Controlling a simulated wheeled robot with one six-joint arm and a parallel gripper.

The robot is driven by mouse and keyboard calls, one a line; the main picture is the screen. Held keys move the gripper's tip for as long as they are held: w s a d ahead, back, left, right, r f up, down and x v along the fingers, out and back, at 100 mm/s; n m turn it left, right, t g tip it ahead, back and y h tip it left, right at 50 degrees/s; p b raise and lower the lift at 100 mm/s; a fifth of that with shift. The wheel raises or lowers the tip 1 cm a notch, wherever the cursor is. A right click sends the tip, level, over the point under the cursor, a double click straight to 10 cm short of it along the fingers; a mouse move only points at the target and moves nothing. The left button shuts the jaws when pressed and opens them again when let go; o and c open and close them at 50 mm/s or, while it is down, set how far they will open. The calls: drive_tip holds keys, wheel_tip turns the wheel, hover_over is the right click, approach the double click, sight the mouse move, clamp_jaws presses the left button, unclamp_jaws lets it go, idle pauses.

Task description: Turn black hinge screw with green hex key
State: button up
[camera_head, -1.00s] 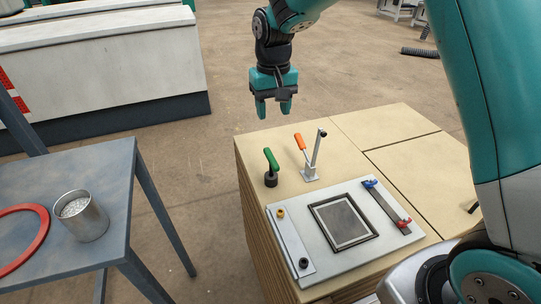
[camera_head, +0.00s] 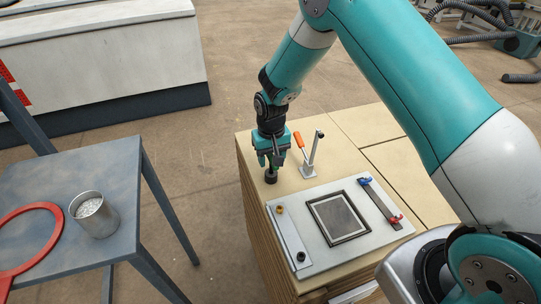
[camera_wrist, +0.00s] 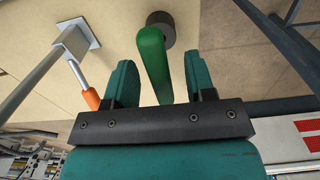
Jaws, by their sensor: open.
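The green hex key (camera_wrist: 154,62) stands in a round black holder (camera_head: 270,177) on the wooden bench; the holder also shows in the wrist view (camera_wrist: 163,20). My gripper (camera_head: 271,158) is directly over the holder. In the wrist view its two teal fingers (camera_wrist: 158,60) are open, one on each side of the green handle, with visible gaps and no grip. In the head view the gripper hides most of the key. A black screw (camera_head: 300,256) sits at the near end of the pale hinge strip on the grey plate (camera_head: 330,264).
A clamp-like stand (camera_head: 309,171) with an orange handle (camera_head: 298,140) is close on the right of my gripper. A yellow screw (camera_head: 279,209), a dark framed panel (camera_head: 338,218) and a bar with blue and red ends (camera_head: 380,202) are on the plate. A metal can (camera_head: 96,215) stands on the left table.

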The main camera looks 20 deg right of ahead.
drive_tip(key=shift+f, duration=0.85)
clamp_jaws()
